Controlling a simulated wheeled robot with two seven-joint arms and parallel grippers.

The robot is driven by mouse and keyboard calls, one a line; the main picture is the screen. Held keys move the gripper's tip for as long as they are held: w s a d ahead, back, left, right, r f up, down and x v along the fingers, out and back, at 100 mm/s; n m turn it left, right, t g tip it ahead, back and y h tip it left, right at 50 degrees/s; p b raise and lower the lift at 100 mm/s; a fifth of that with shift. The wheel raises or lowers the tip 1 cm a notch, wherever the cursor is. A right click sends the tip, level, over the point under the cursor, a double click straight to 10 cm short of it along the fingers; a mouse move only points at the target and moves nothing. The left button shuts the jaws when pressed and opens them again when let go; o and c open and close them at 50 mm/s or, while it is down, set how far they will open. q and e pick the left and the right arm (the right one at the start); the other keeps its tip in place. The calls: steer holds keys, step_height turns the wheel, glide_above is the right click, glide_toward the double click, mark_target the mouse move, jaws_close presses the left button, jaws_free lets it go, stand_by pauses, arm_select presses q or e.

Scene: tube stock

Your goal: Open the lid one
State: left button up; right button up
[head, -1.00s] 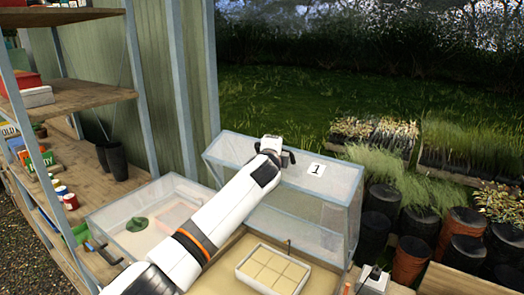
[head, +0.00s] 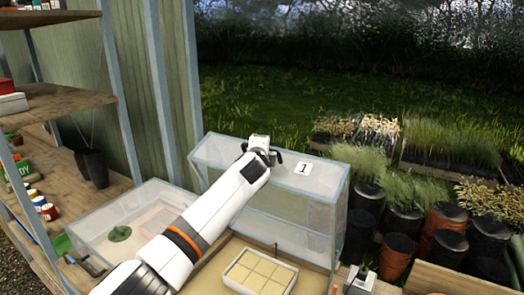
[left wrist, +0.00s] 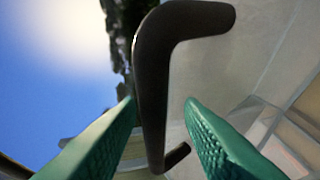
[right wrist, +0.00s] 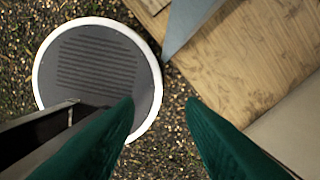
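Lid one is a clear, framed lid (head: 290,205) with a white "1" card (head: 302,168) on its upper face. It stands raised at the back of a box in the head view, with a tan inside floor (head: 215,272) uncovered in front. My left gripper (head: 262,152) is at the lid's upper edge. In the left wrist view its green fingers (left wrist: 160,102) are spread on either side of a dark bent handle (left wrist: 152,80), with a visible gap on the right. My right gripper (right wrist: 160,102) is open and empty over gravel in the right wrist view.
A pale tray with several cells (head: 259,272) lies in front of the lid. Another clear box (head: 90,228) is at left, beside wooden shelves (head: 60,100). Dark and terracotta pots (head: 445,245) crowd the right. A wooden surface (right wrist: 260,60) is near my right gripper.

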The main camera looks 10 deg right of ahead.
arm_select(q)
steer(key=shift+s, duration=0.1)
steer(key=shift+b+v, duration=0.4)
steer(key=shift+v, duration=0.45)
steer(key=b+v, duration=0.4)
steer(key=v, duration=0.6)
steer(key=shift+a+f, duration=0.1)
steer(key=shift+f, duration=0.05)
